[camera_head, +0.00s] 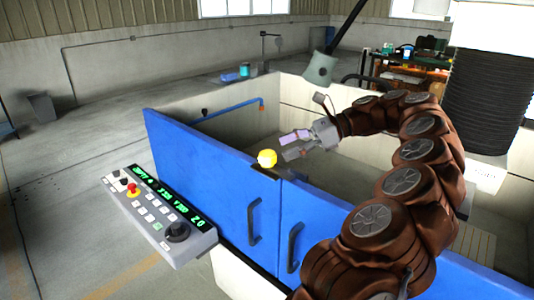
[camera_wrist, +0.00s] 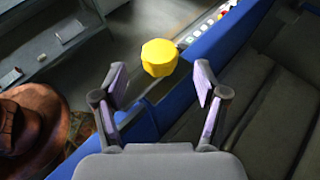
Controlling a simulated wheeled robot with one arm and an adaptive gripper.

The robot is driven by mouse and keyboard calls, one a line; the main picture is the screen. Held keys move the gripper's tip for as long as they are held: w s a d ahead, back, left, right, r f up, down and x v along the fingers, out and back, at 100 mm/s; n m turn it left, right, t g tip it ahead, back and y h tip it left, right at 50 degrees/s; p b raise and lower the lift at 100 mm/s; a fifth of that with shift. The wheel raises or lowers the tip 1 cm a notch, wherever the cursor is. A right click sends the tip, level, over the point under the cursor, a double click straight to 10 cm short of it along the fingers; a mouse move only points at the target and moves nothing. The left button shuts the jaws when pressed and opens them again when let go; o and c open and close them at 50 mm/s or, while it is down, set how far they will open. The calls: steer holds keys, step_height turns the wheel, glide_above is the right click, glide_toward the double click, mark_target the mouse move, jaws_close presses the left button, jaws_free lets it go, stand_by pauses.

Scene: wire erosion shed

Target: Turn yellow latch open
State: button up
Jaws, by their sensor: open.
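The yellow latch (camera_head: 267,158) is a rounded knob on top of the blue doors, near the seam where they meet. In the wrist view the yellow latch (camera_wrist: 159,57) shows as a faceted knob just beyond the fingertips. My gripper (camera_head: 290,145) is right of the latch in the head view, with a small gap between them. In the wrist view my gripper (camera_wrist: 160,82) has its two fingers apart and nothing between them. The latch lies roughly in line with the space between the fingers. What is under the knob is mostly hidden.
The blue doors (camera_head: 215,185) carry two black handles (camera_head: 254,222). A grey control panel (camera_head: 160,215) with a red button juts out at the left.

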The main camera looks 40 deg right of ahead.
mark_target(271, 154)
steer(key=shift+p+x, duration=0.8)
steer(key=shift+x, duration=2.15)
jaws_close()
steer(key=shift+s+a, duration=0.1)
